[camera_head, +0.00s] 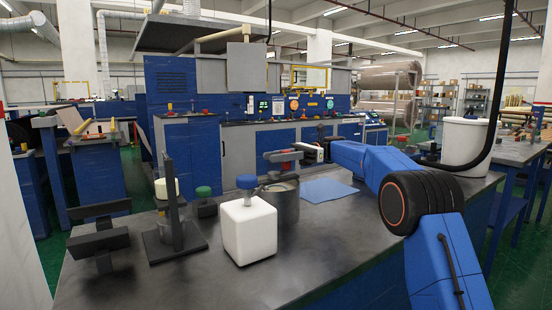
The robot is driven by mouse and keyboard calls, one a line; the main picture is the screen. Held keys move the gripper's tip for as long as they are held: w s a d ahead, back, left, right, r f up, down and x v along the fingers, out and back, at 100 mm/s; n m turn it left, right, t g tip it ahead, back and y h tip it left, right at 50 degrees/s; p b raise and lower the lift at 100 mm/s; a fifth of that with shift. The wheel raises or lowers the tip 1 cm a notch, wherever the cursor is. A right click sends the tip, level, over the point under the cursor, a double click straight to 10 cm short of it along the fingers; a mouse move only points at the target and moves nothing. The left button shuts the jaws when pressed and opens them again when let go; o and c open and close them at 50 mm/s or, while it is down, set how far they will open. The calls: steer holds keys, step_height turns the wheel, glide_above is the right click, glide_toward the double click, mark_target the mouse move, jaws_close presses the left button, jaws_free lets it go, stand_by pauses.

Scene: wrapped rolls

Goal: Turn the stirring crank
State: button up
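A grey metal pot (285,207) stands on the dark worktop, partly behind a white square bottle with a blue cap. Dark parts with a reddish piece (283,154) show just above the pot; I cannot clearly tell the crank from my gripper's fingers there. My blue arm reaches in from the right, and my gripper (298,153) is at its end, above the pot. The fingers are too small and overlapped to show whether they are open, shut, or touching the crank.
The white bottle (249,230) stands in front of the pot. A dark stand (170,205) and a green-capped jar (205,204) are to the left. A blue sheet (328,190) lies behind right, and a white bin (464,142) stands at the far right.

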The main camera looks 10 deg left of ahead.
steer(key=o, duration=0.4)
steer(key=shift+r, duration=0.1)
step_height(320, 180, up, 10)
stand_by(0.4)
steer(key=shift+c, duration=0.3)
